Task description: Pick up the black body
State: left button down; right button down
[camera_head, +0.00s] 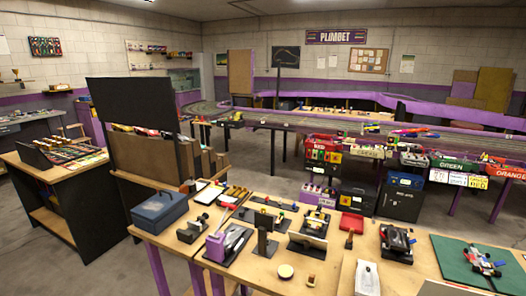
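A black car body (397,241) with grey or white markings sits at the right part of the wooden bench (325,269), on what looks like a dark base. A second dark, elongated shape (232,240) lies on a dark mat further left, beside a purple block; I cannot tell if it is also a body. A car chassis with wheels (480,260) stands on a green mat (450,250) at the right. Neither of my grippers is in view.
A blue toolbox (159,209) stands at the bench's left end. Small tools and fixtures crowd the bench middle. A pale block (367,278) and a red item (351,224) lie near the black body. A raised slot track (330,122) runs behind; floor shows at left.

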aim_at(397, 239)
jog(key=z, duration=1.15)
jog(key=l+u, duration=0.15)
jog(key=l, duration=0.25)
jog(key=k+l+u, duration=0.15)
jog(key=l, duration=0.2)
jog(key=i+l, duration=0.15)
jog(key=i, duration=0.2)
jog(key=i+l, duration=0.15)
jog(key=i, duration=0.15)
